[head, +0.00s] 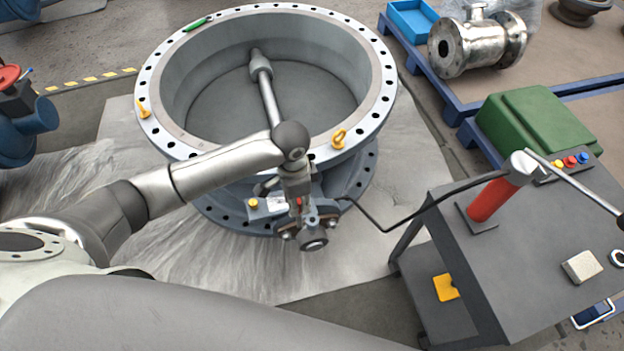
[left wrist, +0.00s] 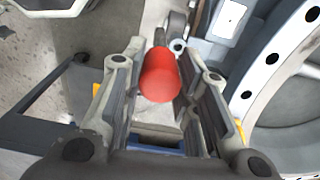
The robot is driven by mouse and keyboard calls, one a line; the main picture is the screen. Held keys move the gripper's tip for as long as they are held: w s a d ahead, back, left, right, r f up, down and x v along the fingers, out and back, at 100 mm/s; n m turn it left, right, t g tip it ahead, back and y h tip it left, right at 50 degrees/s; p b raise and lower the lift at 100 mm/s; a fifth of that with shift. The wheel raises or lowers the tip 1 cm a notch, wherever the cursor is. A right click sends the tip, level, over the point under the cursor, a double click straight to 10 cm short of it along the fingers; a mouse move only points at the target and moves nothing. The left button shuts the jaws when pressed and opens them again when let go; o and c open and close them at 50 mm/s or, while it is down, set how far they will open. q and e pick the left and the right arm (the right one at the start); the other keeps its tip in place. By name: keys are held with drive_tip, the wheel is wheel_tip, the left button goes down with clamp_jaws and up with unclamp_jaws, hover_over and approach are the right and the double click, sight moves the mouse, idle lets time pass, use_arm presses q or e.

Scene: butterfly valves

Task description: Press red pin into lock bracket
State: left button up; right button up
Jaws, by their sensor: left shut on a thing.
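The large butterfly valve (head: 385,75) lies with its round flange facing up. My left gripper (head: 300,204) is at the actuator block on the valve's near side. In the left wrist view my left gripper (left wrist: 160,95) is shut on the red pin (left wrist: 160,76), whose rounded red end shows between the two fingers. In the head view only a small red spot of the pin (head: 299,201) shows. Grey bracket parts (head: 312,219) sit just below the fingers. I cannot tell whether the pin is in the lock bracket or above it. My right gripper is not in view.
A dark bench (head: 535,235) on the right carries a red hand pump (head: 492,200) with a long handle. A black hose (head: 420,212) runs from it to the actuator. A green case (head: 530,120) and a steel valve (head: 475,45) are behind. Yellow eyebolts (head: 339,139) stand on the flange.

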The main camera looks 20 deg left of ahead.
use_arm(q)
drive_tip(key=w+d+f+m+b, duration=0.1)
drive_tip(key=w+f+m+b, duration=0.4)
drive_tip(key=w+f+m, duration=0.2)
drive_tip(key=shift+w+d+f+m+b, duration=0.3)
drive_tip(key=shift+f+m, duration=0.35)
drive_tip(key=shift+m, duration=0.55)
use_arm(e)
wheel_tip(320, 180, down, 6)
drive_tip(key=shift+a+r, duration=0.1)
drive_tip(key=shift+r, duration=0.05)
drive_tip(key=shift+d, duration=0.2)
use_arm(q)
drive_tip(key=shift+p, duration=0.3)
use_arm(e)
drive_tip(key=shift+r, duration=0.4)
use_arm(q)
drive_tip(key=shift+p, duration=0.4)
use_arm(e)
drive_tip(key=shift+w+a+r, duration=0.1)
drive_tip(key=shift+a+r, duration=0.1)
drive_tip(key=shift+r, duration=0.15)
use_arm(q)
drive_tip(key=shift+f+b, duration=0.3)
drive_tip(key=shift+f, duration=0.45)
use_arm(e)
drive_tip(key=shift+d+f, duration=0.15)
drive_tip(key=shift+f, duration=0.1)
